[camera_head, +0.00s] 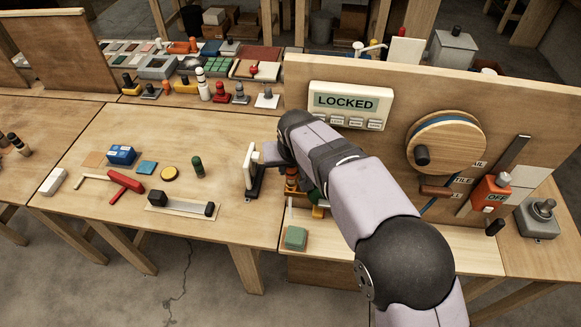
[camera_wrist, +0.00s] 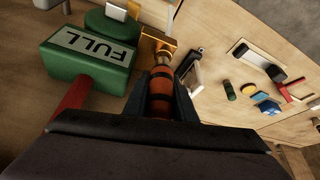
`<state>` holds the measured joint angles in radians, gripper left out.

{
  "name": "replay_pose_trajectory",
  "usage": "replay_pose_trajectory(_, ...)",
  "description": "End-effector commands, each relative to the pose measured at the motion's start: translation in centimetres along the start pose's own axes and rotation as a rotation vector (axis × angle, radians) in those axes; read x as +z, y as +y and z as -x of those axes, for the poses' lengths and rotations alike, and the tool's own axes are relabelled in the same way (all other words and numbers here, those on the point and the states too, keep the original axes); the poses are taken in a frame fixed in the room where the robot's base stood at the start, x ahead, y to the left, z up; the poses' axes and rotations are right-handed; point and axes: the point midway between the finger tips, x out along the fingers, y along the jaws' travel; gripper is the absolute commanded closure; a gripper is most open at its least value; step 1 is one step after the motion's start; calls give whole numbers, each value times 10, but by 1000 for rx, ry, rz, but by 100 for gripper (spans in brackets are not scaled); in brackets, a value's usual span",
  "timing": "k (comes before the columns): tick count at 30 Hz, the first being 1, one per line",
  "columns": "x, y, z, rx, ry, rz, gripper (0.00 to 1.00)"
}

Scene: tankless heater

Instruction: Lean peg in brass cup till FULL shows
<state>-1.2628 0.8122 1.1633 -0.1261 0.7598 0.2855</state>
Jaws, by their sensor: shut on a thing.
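My gripper (camera_wrist: 160,92) is shut on an orange peg with dark bands (camera_wrist: 160,84) in the wrist view. The peg's far end reaches the brass cup (camera_wrist: 150,43), and it appears to be at or inside the cup's mouth. The exact contact and lean are hard to tell. Beside the cup, a green box (camera_wrist: 92,58) has a display reading FULL. In the head view, my arm hides most of the gripper, cup and green box; part of the orange peg (camera_head: 291,172) shows beside it.
A black-and-white upright piece (camera_head: 251,172) stands left of the arm, close to the cup. The panel behind holds a LOCKED display (camera_head: 347,105), a wooden wheel (camera_head: 447,145) and an orange OFF switch box (camera_head: 491,192). A green block (camera_head: 295,238) lies near the front edge.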

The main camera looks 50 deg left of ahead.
Motion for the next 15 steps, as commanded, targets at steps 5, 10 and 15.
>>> replay_pose_trajectory(5,-8,0,16,-1,3,0,100)
replay_pose_trajectory(10,-13,0,27,-1,4,0,100)
replay_pose_trajectory(15,-18,0,38,-1,4,0,100)
